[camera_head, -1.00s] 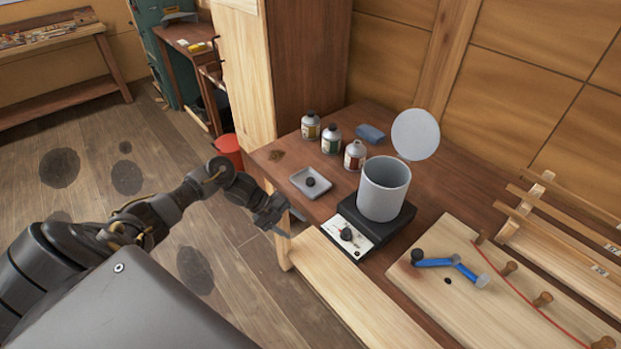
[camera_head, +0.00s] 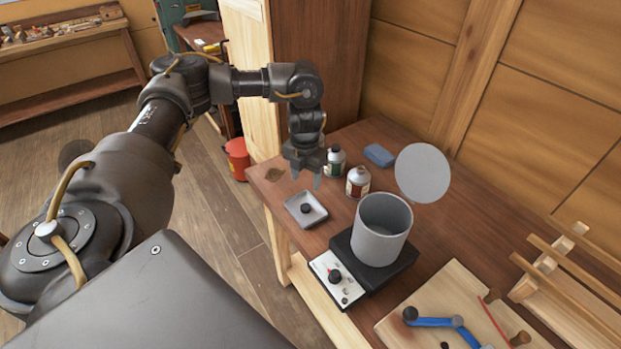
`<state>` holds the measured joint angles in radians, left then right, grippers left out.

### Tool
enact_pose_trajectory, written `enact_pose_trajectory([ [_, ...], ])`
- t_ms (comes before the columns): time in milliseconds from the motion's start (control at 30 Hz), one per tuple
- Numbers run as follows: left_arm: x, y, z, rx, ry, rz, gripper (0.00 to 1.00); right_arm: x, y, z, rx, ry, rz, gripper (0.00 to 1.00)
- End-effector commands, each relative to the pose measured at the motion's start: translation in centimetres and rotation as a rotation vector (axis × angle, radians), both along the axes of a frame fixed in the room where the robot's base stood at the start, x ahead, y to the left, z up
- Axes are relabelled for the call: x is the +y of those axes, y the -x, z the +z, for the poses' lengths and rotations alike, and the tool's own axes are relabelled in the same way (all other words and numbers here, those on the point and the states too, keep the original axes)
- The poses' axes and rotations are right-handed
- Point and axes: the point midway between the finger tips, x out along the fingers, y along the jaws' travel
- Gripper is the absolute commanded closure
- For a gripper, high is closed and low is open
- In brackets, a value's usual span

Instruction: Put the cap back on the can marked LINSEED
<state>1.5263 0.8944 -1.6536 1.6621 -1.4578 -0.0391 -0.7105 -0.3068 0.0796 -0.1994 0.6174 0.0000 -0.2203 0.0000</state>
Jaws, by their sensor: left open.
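A small dark cap (camera_head: 306,209) lies in a shallow grey tray (camera_head: 293,204) near the table's left edge. A can with a green label (camera_head: 335,162) and a can with a red label (camera_head: 358,182) stand upright behind the tray. The lettering is too small to read, so I cannot tell which is LINSEED. A third can, with a yellowish label, is hidden behind my left gripper (camera_head: 306,177). That gripper is open and empty, pointing down above the table between the tray and the cans. My right gripper is out of view.
A grey pot (camera_head: 381,232) stands on a black heater with a white control panel (camera_head: 337,277), right of the tray. Its round lid (camera_head: 422,173) stands up behind it. A blue block (camera_head: 379,155) lies at the back. A wooden board (camera_head: 440,312) is at front right.

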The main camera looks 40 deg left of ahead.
Motion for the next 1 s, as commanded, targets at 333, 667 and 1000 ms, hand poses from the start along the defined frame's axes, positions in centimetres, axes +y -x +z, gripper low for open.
enact_pose_trajectory([
  [333, 0.4, 0.4, -0.9, 0.003, 0.002, 0.011, 0.45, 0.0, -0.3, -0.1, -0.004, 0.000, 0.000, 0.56],
  [667, 0.2, 0.2, -5.2, 0.001, 0.002, 0.008, 0.45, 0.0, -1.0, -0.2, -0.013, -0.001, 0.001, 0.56],
  [1000, 0.2, 0.2, -5.6, -0.001, 0.002, 0.007, 0.45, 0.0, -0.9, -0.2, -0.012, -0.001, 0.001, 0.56],
])
